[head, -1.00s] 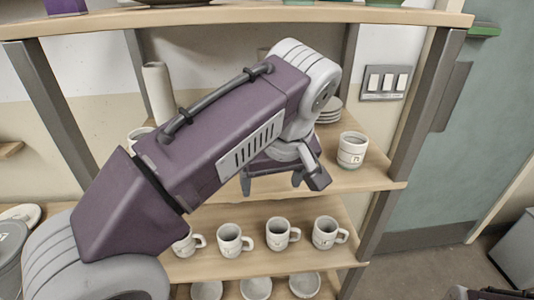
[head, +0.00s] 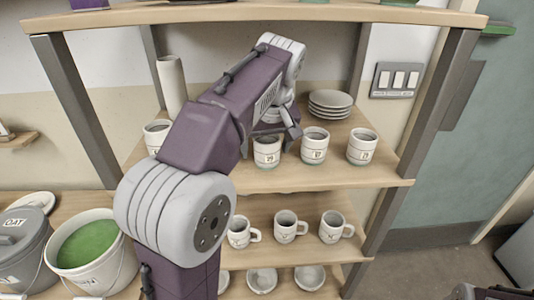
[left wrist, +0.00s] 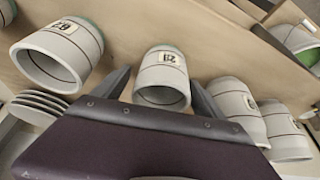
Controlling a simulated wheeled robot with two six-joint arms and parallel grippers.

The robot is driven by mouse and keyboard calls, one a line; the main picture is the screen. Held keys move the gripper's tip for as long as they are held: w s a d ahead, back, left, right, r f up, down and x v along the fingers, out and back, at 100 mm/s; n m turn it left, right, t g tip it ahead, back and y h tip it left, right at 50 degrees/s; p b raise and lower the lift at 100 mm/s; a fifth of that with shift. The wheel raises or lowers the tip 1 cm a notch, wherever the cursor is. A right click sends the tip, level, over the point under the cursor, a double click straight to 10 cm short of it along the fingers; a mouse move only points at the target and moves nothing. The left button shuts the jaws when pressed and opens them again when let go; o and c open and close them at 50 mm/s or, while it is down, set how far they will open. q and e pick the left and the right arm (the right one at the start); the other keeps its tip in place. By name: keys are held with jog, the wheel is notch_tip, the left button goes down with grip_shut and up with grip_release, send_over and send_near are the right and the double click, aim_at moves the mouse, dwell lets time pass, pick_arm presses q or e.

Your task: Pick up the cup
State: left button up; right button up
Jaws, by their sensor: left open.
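My left forearm and wrist hide part of the shelf behind. A dark part of my right arm shows at the lower right edge; its jaws are not clear.
Similar cups stand close to the right (head: 314,146), farther right (head: 362,148) and to the left (head: 157,136). Stacked plates (head: 330,103) and a tall vase (head: 172,86) stand behind. Mugs (head: 286,227) fill the shelf below. A green glaze bucket (head: 118,262) stands lower left.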

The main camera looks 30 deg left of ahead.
pick_arm(q)
jog(key=shift+s+r, duration=0.1)
jog(key=shift+s, duration=0.1)
jog(key=shift+c, duration=0.3)
jog(key=shift+w, duration=0.1)
jog(key=c, duration=1.6)
jog(key=shift+o, duration=0.2)
jog(key=shift+r+p, duration=0.4)
jog(key=shift+r, duration=0.05)
jog(key=s+d+b, duration=0.2)
jog(key=s+d, duration=1)
jog(key=s, duration=0.1)
jog(key=shift+s+f, duration=0.2)
jog(key=shift+s, duration=0.1)
